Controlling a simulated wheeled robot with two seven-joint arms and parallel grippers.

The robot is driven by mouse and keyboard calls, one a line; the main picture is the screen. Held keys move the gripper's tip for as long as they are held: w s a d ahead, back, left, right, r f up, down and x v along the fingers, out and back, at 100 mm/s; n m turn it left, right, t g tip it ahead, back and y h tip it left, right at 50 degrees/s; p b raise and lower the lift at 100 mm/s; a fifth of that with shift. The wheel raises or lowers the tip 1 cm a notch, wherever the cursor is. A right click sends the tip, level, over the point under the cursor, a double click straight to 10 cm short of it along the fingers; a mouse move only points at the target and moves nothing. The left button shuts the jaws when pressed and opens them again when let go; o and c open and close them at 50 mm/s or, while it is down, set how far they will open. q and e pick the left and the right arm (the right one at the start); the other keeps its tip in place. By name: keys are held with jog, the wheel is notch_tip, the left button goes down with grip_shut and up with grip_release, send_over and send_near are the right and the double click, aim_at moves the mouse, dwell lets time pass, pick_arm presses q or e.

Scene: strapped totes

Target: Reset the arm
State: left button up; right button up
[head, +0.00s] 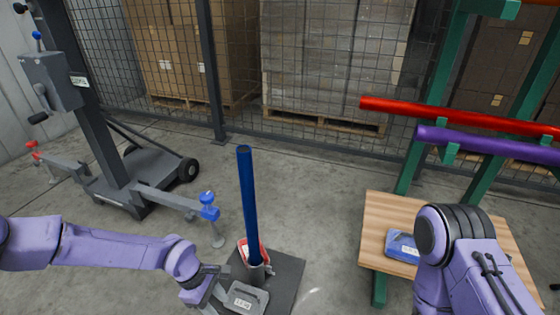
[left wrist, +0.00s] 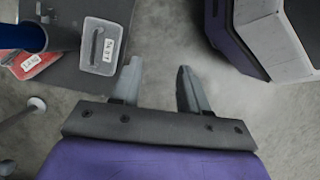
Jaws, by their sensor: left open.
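My left arm reaches in from the left in the head view, and its gripper (head: 217,291) is low near the front edge of the picture. In the left wrist view the two fingers of the left gripper (left wrist: 158,80) stand apart with only bare floor between them. A grey tote with a white label (left wrist: 101,46) lies just ahead and to the left of the fingers, apart from them. My right arm (head: 462,255) shows bent at the lower right of the head view; its gripper is out of the picture.
A blue tube (head: 248,200) stands upright on a dark base plate (head: 287,275), beside a red tote (head: 243,250). A blue tote (head: 402,244) lies on a wooden table (head: 385,212). Red (head: 450,115) and purple (head: 490,143) tubes rest on a green rack. A grey lift (head: 128,180) stands left.

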pick_arm(q)
jog(key=s+a+f+m+t+y+b, duration=0.1)
jog(key=s+a+f+m+y+b, duration=0.15)
jog(key=s+a+f, duration=0.35)
jog(key=s+a+f+m+t+y+b, duration=0.1)
jog(key=s+a+f+m+t+y, duration=0.2)
jog(key=s, duration=0.6)
jog(key=s+a+f+m+y+b, duration=0.2)
jog(key=s+a+f+m, duration=0.2)
jog(key=s+f, duration=0.25)
pick_arm(e)
notch_tip(320, 180, down, 6)
jog(key=g, duration=0.1)
pick_arm(q)
notch_tip(320, 180, up, 39)
jog(key=n+p, duration=0.1)
jog(key=p, duration=3.7)
jog(key=shift+w+a+t, duration=0.3)
jog(key=shift+w+t, duration=0.05)
jog(key=shift+t, duration=0.05)
pick_arm(e)
notch_tip(320, 180, up, 38)
jog(key=t, duration=0.1)
jog(key=shift+w+r, duration=0.2)
